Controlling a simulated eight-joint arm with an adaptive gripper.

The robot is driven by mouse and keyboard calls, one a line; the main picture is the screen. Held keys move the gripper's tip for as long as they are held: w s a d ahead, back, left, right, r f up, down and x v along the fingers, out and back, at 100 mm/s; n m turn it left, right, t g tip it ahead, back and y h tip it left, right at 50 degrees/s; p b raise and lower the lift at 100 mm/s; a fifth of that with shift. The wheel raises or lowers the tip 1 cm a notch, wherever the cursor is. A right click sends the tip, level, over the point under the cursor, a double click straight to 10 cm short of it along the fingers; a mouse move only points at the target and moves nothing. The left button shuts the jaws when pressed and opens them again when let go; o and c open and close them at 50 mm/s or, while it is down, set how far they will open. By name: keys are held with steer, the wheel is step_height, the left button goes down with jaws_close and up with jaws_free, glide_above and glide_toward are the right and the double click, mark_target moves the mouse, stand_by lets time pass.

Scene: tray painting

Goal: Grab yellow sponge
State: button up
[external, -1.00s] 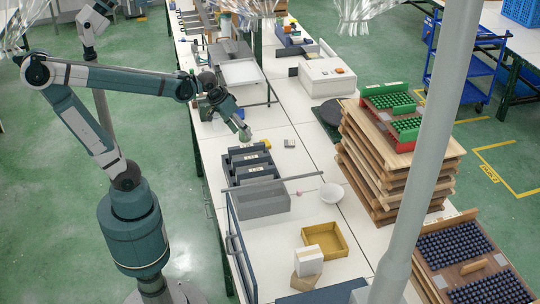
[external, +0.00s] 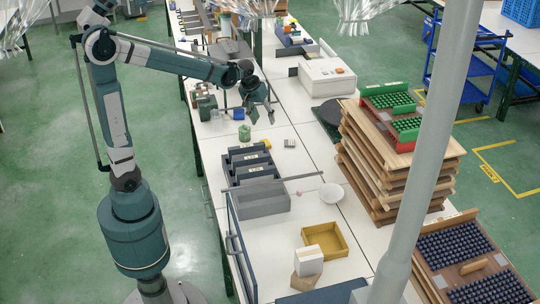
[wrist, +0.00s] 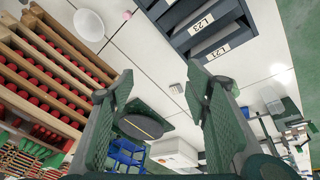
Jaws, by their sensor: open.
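The yellow sponge (external: 266,144) appears as a small yellow piece on the white bench, just right of a green jar-like object (external: 244,133) and beyond the dark drawer units. My gripper (external: 262,116) is above the bench, farther back than the sponge and clear of it. Its fingers are spread with nothing between them. In the wrist view the open fingers (wrist: 160,100) frame white bench top and a small grey object (wrist: 176,88). I cannot make out the sponge in the wrist view; a finger may hide it.
Labelled dark drawers (external: 248,158) stand in front of the sponge. A small grey block (external: 290,143) lies to its right. A white bowl (external: 331,193) and stacked wooden trays (external: 385,170) are farther right. A black round plate (external: 327,112) lies behind.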

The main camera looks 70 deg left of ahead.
steer(key=w+a+f+n, duration=0.2)
steer(key=w+a+f, duration=0.3)
steer(key=a, duration=0.2)
steer(key=n+g+h+b, duration=0.1)
steer(key=n+g, duration=0.2)
steer(key=n, duration=0.4)
glide_toward(266, 142)
steer(key=shift+d+f, duration=0.3)
steer(key=shift+d, duration=0.4)
steer(key=shift+a+f+n, duration=0.2)
steer(key=shift+f+n, duration=0.1)
steer(key=shift+f, duration=1.25)
steer(key=shift+f+b, duration=0.4)
steer(key=shift+f, duration=2.2)
